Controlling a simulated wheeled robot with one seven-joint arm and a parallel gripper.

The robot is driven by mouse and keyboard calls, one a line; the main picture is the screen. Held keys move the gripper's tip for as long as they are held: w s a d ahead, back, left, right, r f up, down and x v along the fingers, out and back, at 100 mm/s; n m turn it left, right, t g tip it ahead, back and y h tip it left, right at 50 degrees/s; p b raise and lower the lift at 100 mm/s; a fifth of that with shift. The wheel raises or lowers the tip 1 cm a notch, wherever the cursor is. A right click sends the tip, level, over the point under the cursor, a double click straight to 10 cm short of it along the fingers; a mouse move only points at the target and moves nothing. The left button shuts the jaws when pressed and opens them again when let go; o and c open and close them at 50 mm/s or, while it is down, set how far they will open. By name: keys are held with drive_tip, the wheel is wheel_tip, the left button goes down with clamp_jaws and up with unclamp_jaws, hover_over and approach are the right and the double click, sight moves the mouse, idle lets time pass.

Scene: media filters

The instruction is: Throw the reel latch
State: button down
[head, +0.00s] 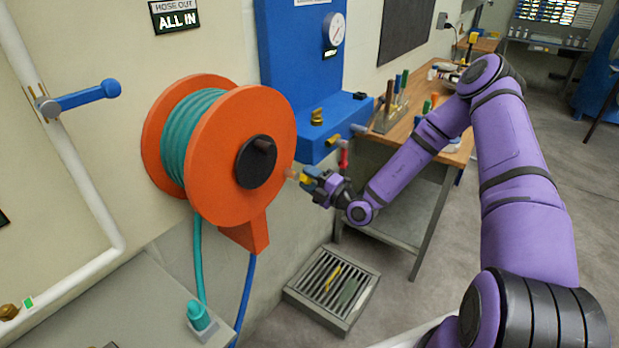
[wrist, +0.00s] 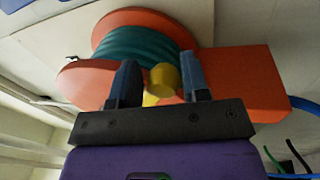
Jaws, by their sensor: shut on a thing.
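The orange hose reel (head: 245,150) is wound with green hose (head: 190,130) and mounted on the wall at centre left. It also fills the top of the wrist view (wrist: 235,80). The reel latch seems to be the yellow knob (wrist: 163,79) at the reel, a small yellow piece (head: 305,179) by the reel's right rim in the head view. My gripper (head: 309,180) is at the reel's right edge. In the wrist view its two dark fingers (wrist: 160,78) stand either side of the yellow knob, shut on it. The latch's mount is partly hidden.
A blue wall panel with a gauge (head: 337,28) stands right of the reel. A workbench (head: 400,140) with tools is behind my arm. A floor grate (head: 332,290) lies below. A blue-handled valve (head: 85,97) is on a white pipe at left. A sign (head: 176,16) reads "ALL IN".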

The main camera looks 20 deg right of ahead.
drive_tip(key=shift+s+a+f, duration=0.2)
drive_tip(key=shift+s+f, duration=0.1)
drive_tip(key=shift+f, duration=0.05)
drive_tip(key=c, duration=0.8)
unclamp_jaws()
drive_tip(key=shift+o, duration=0.2)
drive_tip(key=shift+a, duration=0.1)
drive_tip(key=shift+r, duration=0.1)
drive_tip(key=shift+w+r, duration=0.1)
drive_tip(key=shift+w, duration=0.1)
drive_tip(key=v, duration=1.1)
drive_tip(key=shift+r, duration=0.1)
